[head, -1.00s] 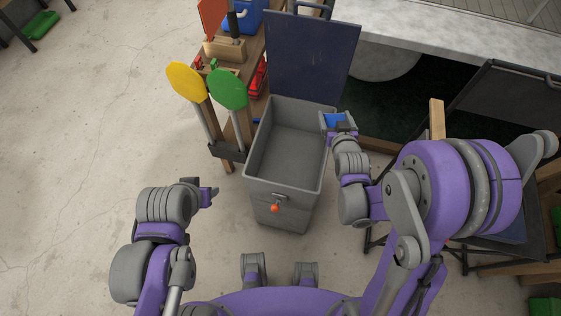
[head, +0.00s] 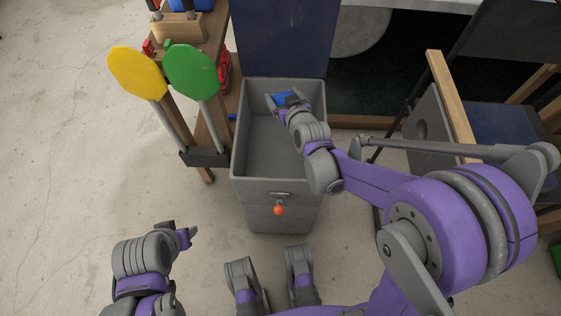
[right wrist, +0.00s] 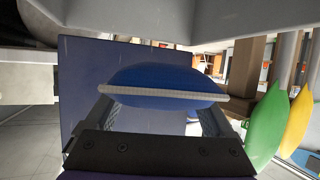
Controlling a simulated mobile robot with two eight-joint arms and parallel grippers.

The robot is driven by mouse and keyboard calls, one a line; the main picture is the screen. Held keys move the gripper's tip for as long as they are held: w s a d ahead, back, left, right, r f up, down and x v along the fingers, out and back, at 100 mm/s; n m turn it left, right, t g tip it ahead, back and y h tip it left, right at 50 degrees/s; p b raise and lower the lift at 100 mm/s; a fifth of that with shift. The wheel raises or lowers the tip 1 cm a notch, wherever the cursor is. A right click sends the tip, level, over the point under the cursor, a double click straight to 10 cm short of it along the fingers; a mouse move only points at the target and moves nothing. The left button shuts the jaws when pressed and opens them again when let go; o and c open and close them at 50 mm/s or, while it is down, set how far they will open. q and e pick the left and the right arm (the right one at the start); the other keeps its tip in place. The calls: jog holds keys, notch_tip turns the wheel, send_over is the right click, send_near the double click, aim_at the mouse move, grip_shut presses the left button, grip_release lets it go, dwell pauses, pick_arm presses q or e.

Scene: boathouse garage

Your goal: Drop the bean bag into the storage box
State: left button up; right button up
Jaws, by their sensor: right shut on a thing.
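The blue bean bag (head: 286,98) is held in my right gripper (head: 284,101), which is shut on it over the far part of the storage box. In the right wrist view the bean bag (right wrist: 165,84) is pinched between the two fingers. The grey storage box (head: 257,183) stands open in front of me, with its dark blue lid (head: 280,38) raised at the back. An orange tag hangs from its front latch. The visible part of the box's inside is empty. My left gripper (head: 188,236) is low at the left, away from the box; its jaw opening is unclear.
Yellow (head: 137,73) and green (head: 192,70) paddles stand in a dark holder just left of the box. A wooden bench (head: 222,90) stands behind them. A wood-framed chair (head: 452,100) is at the right. The concrete floor at left is clear.

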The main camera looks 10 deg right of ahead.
jog(key=shift+w+f, duration=0.1)
jog(key=shift+f, duration=0.2)
notch_tip(320, 180, down, 5)
jog(key=b, duration=0.4)
jog(key=shift+f, duration=0.2)
jog(key=o, duration=1.3)
jog(key=p+v, duration=0.2)
jog(key=v, duration=0.8)
jog(key=shift+s+r, duration=0.1)
jog(key=shift+s, duration=0.3)
